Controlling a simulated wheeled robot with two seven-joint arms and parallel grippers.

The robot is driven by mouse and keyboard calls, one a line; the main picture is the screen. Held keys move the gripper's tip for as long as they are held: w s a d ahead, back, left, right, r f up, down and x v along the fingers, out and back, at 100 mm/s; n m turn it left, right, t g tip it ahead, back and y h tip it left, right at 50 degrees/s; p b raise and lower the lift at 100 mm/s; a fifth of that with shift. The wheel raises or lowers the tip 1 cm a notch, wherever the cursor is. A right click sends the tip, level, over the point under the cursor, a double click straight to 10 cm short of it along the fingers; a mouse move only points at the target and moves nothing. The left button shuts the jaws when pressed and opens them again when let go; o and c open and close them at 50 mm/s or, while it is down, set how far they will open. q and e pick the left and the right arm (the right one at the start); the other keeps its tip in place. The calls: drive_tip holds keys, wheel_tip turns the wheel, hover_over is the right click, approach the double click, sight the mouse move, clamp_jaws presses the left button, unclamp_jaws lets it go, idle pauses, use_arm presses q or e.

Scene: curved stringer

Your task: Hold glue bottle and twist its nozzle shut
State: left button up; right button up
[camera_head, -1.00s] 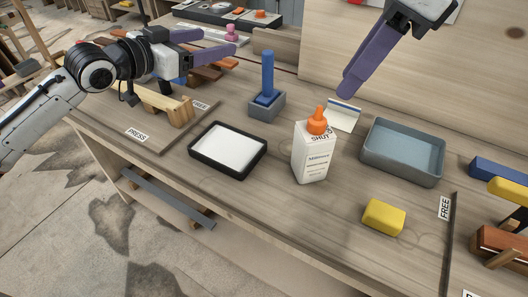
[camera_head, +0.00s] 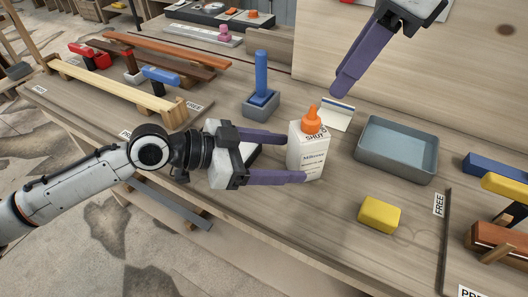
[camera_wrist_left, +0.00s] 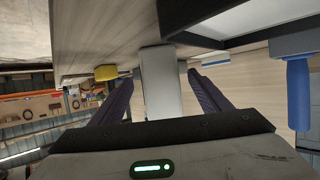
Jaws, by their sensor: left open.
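The white glue bottle (camera_head: 308,158) stands upright on the bench, with an orange nozzle (camera_head: 311,122) on top and "SHUT" lettering near its shoulder. My left gripper (camera_head: 295,160) is open and level with the bottle body, its purple fingers reaching toward either side of it. In the left wrist view the bottle's white body (camera_wrist_left: 160,85) shows between the spread fingers (camera_wrist_left: 160,100); I cannot tell whether either finger touches it. My right gripper (camera_head: 337,92) hangs above and behind the bottle, clear of the nozzle; its fingers overlap in view, so its opening is unclear.
A grey bin (camera_head: 392,167) is right of the bottle, and a yellow block (camera_head: 379,214) lies nearer the front. A blue-handled tool (camera_head: 261,75) stands in a grey holder behind left. A small white card (camera_head: 337,115) is behind the bottle. My left arm mostly hides the black-rimmed tray.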

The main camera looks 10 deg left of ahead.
use_arm(q)
drive_tip(key=x, duration=0.5)
drive_tip(key=shift+w+d+f, duration=0.15)
drive_tip(key=shift+d, duration=0.15)
drive_tip(key=shift+c, duration=0.4)
